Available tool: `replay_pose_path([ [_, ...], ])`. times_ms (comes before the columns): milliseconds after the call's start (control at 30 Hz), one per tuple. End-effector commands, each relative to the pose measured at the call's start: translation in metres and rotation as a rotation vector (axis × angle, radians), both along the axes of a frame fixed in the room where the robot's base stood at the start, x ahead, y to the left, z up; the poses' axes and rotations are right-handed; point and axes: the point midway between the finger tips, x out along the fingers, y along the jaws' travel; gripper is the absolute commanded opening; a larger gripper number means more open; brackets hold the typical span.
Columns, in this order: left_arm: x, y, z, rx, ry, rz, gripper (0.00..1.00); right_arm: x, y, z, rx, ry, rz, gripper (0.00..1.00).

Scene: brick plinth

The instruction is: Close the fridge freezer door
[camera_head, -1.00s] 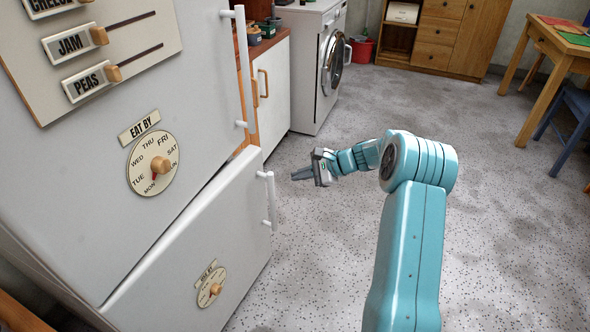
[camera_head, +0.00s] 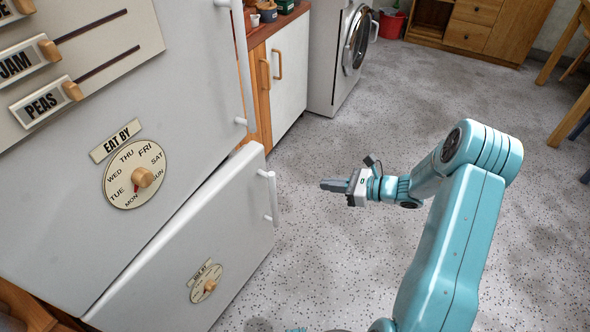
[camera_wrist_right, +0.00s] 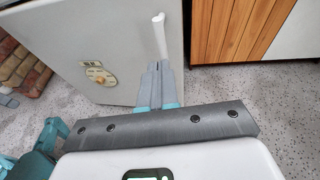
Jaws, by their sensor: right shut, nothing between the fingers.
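The white fridge freezer (camera_head: 80,170) fills the left of the head view. In the right wrist view the shut fingers (camera_wrist_right: 158,78) point toward the freezer door (camera_wrist_right: 120,40), just below the white handle (camera_wrist_right: 159,36).
A wooden cabinet with white doors (camera_head: 288,70) and a washing machine (camera_head: 345,55) stand behind the fridge. A wooden sideboard (camera_head: 480,25) and a red bucket (camera_head: 392,25) are at the back. The speckled floor (camera_head: 330,260) right of the door is clear. Bricks (camera_wrist_right: 20,65) show at left in the wrist view.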

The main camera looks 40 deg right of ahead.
Motion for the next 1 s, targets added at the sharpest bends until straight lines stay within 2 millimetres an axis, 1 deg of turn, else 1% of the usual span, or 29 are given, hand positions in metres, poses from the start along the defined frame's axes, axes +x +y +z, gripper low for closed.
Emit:
replay_pose_path([
  [67, 0.0, 0.0, 0.008, 0.0, 0.0, 0.0, 0.89, -0.003, 0.004, 0.003, 0.012, 0.009, -0.002, 0.0],
  [100, 0.0, 0.0, 0.009, 0.0, 0.0, 0.001, 0.89, -0.003, 0.005, 0.002, 0.014, 0.01, -0.002, 0.0],
  [167, 0.0, 0.0, 0.007, 0.0, 0.0, 0.0, 0.89, 0.0, 0.008, 0.001, 0.015, 0.01, -0.003, 0.0],
  [267, 0.0, 0.0, 0.003, 0.0, 0.0, 0.0, 0.89, 0.009, 0.016, -0.005, 0.014, 0.011, 0.001, 0.0],
  [633, 0.0, 0.0, -0.012, 0.0, 0.0, 0.0, 0.89, 0.074, 0.051, -0.029, 0.012, 0.01, 0.001, 0.0],
  [700, 0.0, 0.0, -0.013, 0.0, 0.0, 0.0, 0.89, 0.086, 0.056, -0.03, 0.011, 0.008, -0.001, 0.0],
  [833, 0.0, 0.0, -0.016, 0.0, 0.0, 0.0, 0.89, 0.102, 0.063, -0.03, 0.011, 0.01, -0.004, 0.0],
  [1000, 0.0, 0.0, -0.017, 0.0, 0.0, 0.0, 0.89, 0.113, 0.068, -0.029, 0.011, 0.01, -0.004, 0.0],
])
